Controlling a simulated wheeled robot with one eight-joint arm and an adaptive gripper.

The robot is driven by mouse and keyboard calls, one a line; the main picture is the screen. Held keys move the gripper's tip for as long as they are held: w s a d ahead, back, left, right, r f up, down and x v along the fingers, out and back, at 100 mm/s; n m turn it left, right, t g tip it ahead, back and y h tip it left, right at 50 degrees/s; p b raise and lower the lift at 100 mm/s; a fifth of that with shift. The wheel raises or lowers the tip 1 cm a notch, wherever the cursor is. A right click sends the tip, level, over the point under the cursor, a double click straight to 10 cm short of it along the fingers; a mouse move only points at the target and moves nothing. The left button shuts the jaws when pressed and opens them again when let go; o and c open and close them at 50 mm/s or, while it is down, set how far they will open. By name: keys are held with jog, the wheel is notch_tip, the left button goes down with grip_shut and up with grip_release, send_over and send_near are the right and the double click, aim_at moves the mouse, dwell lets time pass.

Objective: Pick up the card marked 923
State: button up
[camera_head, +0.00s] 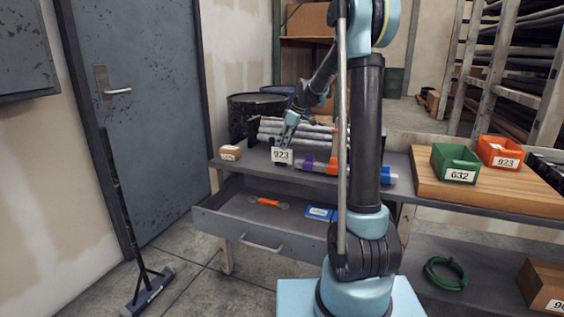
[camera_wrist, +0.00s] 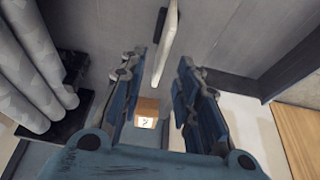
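The card marked 923 (camera_head: 282,156) stands upright near the front edge of the grey workbench, above a small dark base. In the wrist view a thin pale piece seen nearly edge-on (camera_wrist: 166,48) appears to be this card; its number does not show there. My gripper (camera_head: 288,136) is just above and behind the card in the head view, pointing down. In the wrist view my gripper (camera_wrist: 160,66) is open, with the pale piece between and beyond its fingertips. I cannot tell whether a finger touches it.
Grey pipes (camera_head: 310,131) lie behind the card. An open drawer (camera_head: 262,227) juts out below. Green (camera_head: 455,158) and orange (camera_head: 500,150) bins stand right.

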send_over(282, 162)
jog(key=shift+w+f, duration=0.15)
jog(key=shift+f, duration=1.1)
jog(key=shift+w+f, duration=0.15)
jog(key=shift+f, duration=1.05)
jog(key=shift+f, duration=0.25)
jog(key=shift+c, duration=0.6)
grip_shut()
